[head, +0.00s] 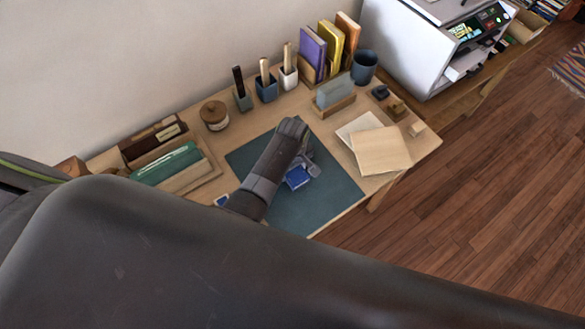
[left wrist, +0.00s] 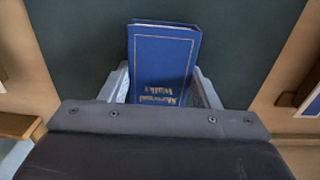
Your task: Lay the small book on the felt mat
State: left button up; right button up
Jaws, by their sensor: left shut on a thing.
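The small blue book (head: 297,179) with gold lettering is between the fingers of my left gripper (head: 303,170), over the dark green felt mat (head: 320,205) on the desk. In the left wrist view the book (left wrist: 163,60) shows its cover, with a finger on each side of it. My left gripper (left wrist: 165,88) is shut on it. The mat (left wrist: 240,40) lies behind the book there. I cannot tell whether the book touches the mat. My right gripper is not in view.
Loose tan folders (head: 383,150) lie at the mat's right. A card holder (head: 335,95), pen pots (head: 266,88) and upright books (head: 326,50) stand along the back. A file rack (head: 175,165) is at left. A blue item (head: 221,200) lies by the mat's left edge.

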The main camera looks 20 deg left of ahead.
pick_arm(q)
jog(key=shift+f, duration=0.3)
jog(key=shift+f, duration=0.1)
jog(key=o, duration=1)
jog(key=shift+o, duration=0.2)
notch_tip(320, 180, up, 12)
dwell(0.4)
